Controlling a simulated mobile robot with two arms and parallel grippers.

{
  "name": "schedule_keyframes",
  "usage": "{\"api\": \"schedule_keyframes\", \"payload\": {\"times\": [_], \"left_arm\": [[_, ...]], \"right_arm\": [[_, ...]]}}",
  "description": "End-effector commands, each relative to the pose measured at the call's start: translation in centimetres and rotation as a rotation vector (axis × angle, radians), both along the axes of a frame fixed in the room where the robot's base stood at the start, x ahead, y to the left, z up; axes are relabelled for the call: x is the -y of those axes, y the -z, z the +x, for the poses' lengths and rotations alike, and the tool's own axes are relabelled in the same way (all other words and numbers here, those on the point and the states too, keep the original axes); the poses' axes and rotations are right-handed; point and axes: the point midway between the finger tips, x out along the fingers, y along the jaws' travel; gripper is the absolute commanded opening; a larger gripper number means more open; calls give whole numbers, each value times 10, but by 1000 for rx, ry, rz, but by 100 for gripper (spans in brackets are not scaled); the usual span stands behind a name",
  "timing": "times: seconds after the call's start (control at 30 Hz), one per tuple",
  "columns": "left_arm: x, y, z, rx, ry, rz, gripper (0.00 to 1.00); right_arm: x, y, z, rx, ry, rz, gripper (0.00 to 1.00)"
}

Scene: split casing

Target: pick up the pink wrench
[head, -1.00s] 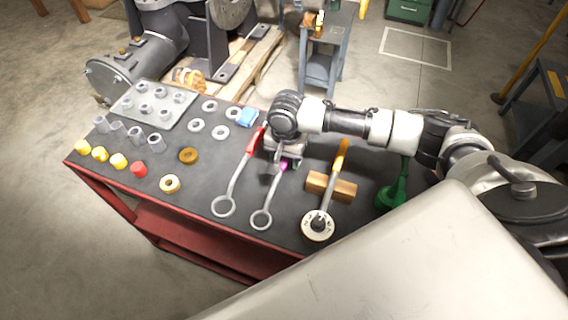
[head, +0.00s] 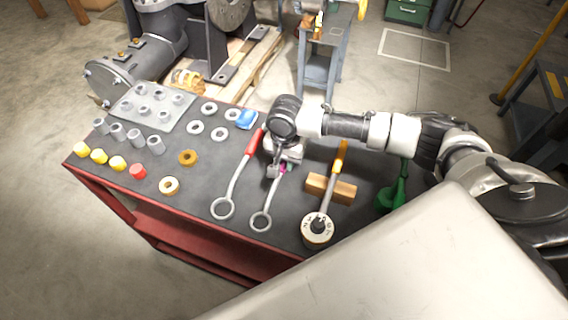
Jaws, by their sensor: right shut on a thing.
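The pink wrench (head: 266,209) is a grey ring-ended tool with a pink-magenta handle. Its ring end points toward the front edge of the dark bench top. My right gripper (head: 281,171) is shut on its handle, reaching from above. Most of the pink handle is hidden by the gripper. Whether the wrench is lifted off the bench is hard to tell. My left gripper is not in view.
A red-handled wrench (head: 238,176) lies close on the left. A yellow-handled torque wrench (head: 332,186) rests on a wooden block (head: 342,191) on the right. A green tool (head: 393,194) stands further right. Rings, sleeves and coloured caps fill the bench's left side.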

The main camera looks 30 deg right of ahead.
Motion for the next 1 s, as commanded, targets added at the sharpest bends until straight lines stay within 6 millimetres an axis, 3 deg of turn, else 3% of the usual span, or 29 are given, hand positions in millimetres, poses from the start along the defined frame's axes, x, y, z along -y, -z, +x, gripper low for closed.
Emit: {"api": "schedule_keyframes", "payload": {"times": [0.23,0.4,0.7,1.0], "left_arm": [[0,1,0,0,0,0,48],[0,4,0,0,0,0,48],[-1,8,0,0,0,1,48],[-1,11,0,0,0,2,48]], "right_arm": [[0,-13,1,3,0,1,0],[0,-41,1,4,0,3,0],[-66,-79,-7,4,-5,6,0],[-107,-104,-13,2,-1,3,0]]}}
